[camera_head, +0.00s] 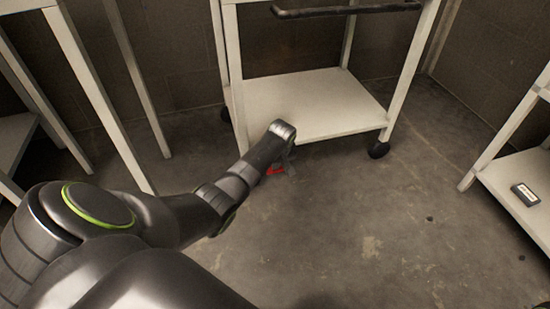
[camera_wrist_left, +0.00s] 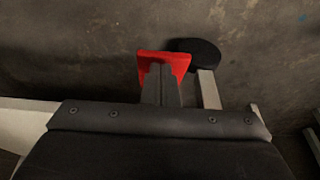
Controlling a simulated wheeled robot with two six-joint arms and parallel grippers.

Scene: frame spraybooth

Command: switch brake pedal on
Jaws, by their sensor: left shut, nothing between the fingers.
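The red brake pedal (camera_head: 276,171) shows low beside the near side of the white cart (camera_head: 312,100), partly hidden by my left arm in the head view. In the left wrist view the red pedal (camera_wrist_left: 148,62) is a flat flared plate next to a black caster wheel (camera_wrist_left: 203,52). My left gripper (camera_wrist_left: 161,70) is shut and empty, with its fingertips overlapping the pedal in this view. I cannot tell whether they touch it. In the head view the left gripper (camera_head: 288,167) is small and partly covered by my wrist. My right gripper is out of view.
The cart has a dark handle bar (camera_head: 345,10) and another black caster (camera_head: 378,150) at its right. White shelving stands at the left (camera_head: 95,85) and right (camera_head: 520,190); a small dark box (camera_head: 525,195) lies on the right shelf. The concrete floor (camera_head: 370,230) between is clear.

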